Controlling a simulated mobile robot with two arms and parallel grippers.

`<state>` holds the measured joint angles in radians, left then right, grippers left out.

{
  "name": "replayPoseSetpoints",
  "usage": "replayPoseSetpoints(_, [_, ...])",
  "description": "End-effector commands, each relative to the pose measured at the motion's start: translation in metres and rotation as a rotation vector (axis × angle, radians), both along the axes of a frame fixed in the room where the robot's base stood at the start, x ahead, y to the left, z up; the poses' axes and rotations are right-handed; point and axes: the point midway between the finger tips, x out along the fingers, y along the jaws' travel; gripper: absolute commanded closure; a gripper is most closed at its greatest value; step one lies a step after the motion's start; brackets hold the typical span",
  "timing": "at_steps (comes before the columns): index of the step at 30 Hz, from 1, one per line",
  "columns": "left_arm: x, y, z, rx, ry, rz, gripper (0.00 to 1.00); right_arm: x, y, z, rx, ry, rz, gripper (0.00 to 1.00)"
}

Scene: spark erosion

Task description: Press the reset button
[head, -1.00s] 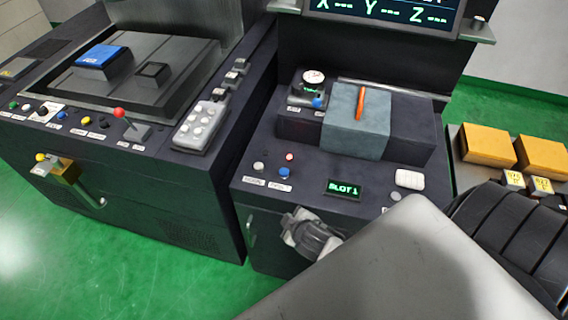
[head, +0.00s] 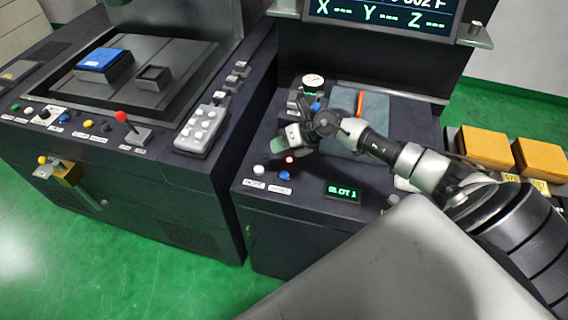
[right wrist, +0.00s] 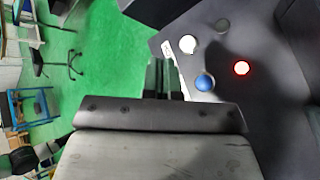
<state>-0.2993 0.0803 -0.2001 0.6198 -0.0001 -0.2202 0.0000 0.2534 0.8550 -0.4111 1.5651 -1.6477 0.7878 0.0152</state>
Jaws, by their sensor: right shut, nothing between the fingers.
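A white button (head: 258,169) and a blue button (head: 284,175) sit side by side on the front of the right-hand console, each above a small label too small to read. A lit red lamp (head: 290,159) is just behind them. My right gripper (head: 277,146) is shut and empty, over the console behind the buttons and apart from them. In the right wrist view, the shut fingers (right wrist: 163,80) show left of the blue button (right wrist: 204,83), the white button (right wrist: 188,44) and the red lamp (right wrist: 241,68). My left gripper is out of view.
A green "SLOT 1" display (head: 343,191) is right of the buttons. Yellow boxes (head: 485,148) lie at the right. Free room is in front of the console.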

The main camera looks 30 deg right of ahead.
Motion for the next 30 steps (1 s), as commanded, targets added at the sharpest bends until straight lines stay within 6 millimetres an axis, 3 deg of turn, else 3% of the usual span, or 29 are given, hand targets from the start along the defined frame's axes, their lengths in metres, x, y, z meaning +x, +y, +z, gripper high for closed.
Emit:
replayPoseSetpoints(4, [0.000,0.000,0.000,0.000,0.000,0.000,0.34,-0.002,-0.018,-0.002,-0.098,0.035,0.030,1.00])
replayPoseSetpoints(17, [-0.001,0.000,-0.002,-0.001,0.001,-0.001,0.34,-0.002,-0.018,-0.006,-0.099,0.036,0.032,1.00])
replayPoseSetpoints(23, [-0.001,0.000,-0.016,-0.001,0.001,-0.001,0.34,-0.002,-0.017,-0.022,-0.097,0.037,0.032,1.00])
replayPoseSetpoints(30, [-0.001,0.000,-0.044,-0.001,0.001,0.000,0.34,-0.002,-0.017,-0.056,-0.098,0.037,0.032,1.00])
